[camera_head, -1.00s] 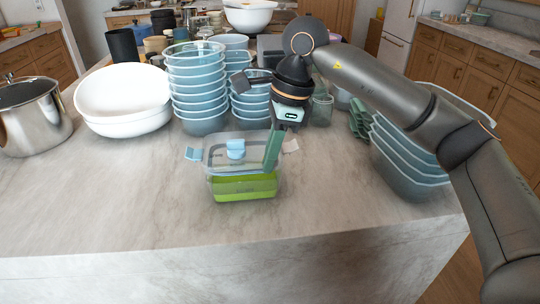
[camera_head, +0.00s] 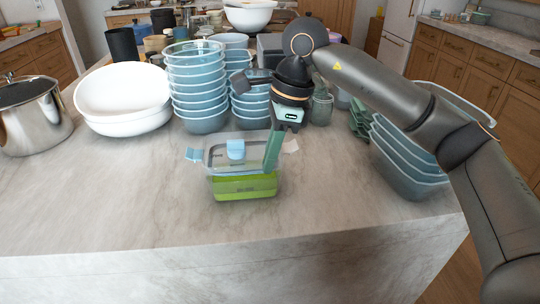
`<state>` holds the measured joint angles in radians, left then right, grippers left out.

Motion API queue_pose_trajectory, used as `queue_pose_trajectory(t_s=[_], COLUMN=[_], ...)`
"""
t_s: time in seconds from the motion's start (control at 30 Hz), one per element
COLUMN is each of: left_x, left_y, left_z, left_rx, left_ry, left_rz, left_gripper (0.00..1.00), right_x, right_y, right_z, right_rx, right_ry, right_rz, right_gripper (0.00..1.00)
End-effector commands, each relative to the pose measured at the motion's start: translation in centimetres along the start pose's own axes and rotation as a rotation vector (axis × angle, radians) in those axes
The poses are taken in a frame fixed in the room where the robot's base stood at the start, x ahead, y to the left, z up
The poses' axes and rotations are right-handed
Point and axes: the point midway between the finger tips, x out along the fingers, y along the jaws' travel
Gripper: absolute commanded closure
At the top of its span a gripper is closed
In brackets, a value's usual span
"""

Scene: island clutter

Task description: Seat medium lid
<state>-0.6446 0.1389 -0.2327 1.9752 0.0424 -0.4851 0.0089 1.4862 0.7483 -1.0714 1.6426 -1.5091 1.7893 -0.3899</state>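A clear medium lid with light blue clips (camera_head: 236,150) lies over a food container with a green lower part (camera_head: 245,187), near the front middle of the island in the head view. The lid looks roughly level; whether it touches the rim all round I cannot tell. My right gripper (camera_head: 275,150) points down at the lid's right side, a green finger reaching to its edge. The other finger is hidden, so I cannot tell whether it grips the lid. My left gripper is not in view.
Stacks of blue-rimmed bowls (camera_head: 197,90) stand behind the container. White bowls (camera_head: 122,98) and a steel pot (camera_head: 32,115) are at the left. Stacked bins (camera_head: 405,160) stand at the right beneath my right arm. The counter's front (camera_head: 130,215) is clear.

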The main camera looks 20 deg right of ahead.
Motion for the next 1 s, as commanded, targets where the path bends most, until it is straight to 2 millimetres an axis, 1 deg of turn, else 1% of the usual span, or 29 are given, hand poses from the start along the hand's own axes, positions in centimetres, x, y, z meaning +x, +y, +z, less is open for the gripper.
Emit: queue_pose_trajectory(t_s=[0.67, 0.7, 0.9, 1.0], left_x=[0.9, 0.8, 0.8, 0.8], left_y=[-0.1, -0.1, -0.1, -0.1], left_z=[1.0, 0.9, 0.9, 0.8], left_rx=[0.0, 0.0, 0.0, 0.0], left_ry=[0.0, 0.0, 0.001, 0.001], left_rz=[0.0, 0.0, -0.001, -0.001], left_gripper=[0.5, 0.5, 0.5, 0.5], right_x=[1.8, 1.6, 1.6, 1.6], right_y=[0.0, 0.0, 0.0, 0.0], right_z=[-0.5, -0.4, -0.4, -0.4], right_rx=[0.0, 0.0, 0.0, 0.0], right_ry=[-0.001, -0.001, -0.001, 0.0], right_rz=[0.0, -0.001, -0.001, 0.0], right_gripper=[1.0, 0.92, 0.7, 0.61])
